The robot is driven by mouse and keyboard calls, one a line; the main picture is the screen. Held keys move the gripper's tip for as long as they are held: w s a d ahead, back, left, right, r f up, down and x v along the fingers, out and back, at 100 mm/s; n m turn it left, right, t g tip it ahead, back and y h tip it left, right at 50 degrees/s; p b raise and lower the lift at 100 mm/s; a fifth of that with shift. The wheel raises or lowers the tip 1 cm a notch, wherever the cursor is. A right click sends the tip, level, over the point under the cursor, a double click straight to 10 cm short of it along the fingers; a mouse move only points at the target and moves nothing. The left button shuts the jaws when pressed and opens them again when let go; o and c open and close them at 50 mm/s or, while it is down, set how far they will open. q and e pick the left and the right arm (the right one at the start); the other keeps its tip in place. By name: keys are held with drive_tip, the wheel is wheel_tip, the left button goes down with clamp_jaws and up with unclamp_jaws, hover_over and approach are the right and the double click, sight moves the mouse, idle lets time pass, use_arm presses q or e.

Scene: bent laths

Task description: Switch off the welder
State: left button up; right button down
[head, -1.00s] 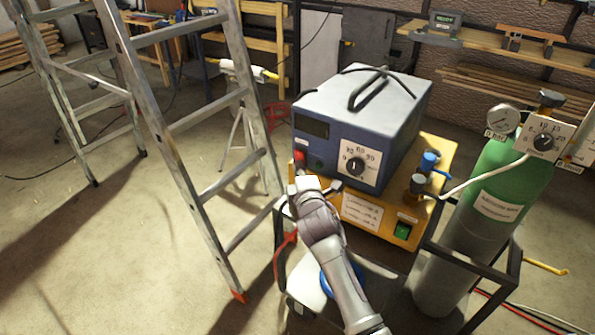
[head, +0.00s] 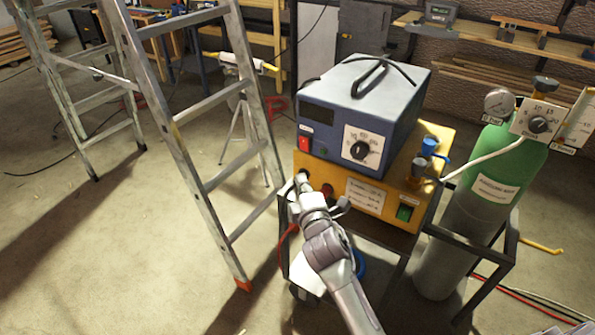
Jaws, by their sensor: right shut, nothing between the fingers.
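A blue box-shaped unit (head: 335,142) with a carry handle on top stands on a yellow unit (head: 330,175) on a dark cart. The blue unit's front has a dark display (head: 316,113), a red switch (head: 304,143) at the left and a black dial (head: 360,150) on a white plate. The yellow unit has a green switch (head: 404,213) at its lower right. I cannot tell which unit is the welder, nor the red switch's position. My right gripper (head: 302,179) is shut and empty, in front of the yellow unit's left end, just below the red switch. My left gripper is out of view.
A green and grey gas cylinder (head: 490,180) with a gauge (head: 498,102) stands right of the units. An aluminium stepladder (head: 210,150) stands close on the left. Cables (head: 515,297) lie on the floor at lower right. The floor at far left is mostly clear.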

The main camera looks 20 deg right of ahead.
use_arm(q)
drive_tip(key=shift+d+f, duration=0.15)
use_arm(e)
drive_tip(key=s, duration=0.3)
drive_tip(key=shift+s+a+f, duration=0.15)
drive_tip(key=shift+s+a, duration=0.15)
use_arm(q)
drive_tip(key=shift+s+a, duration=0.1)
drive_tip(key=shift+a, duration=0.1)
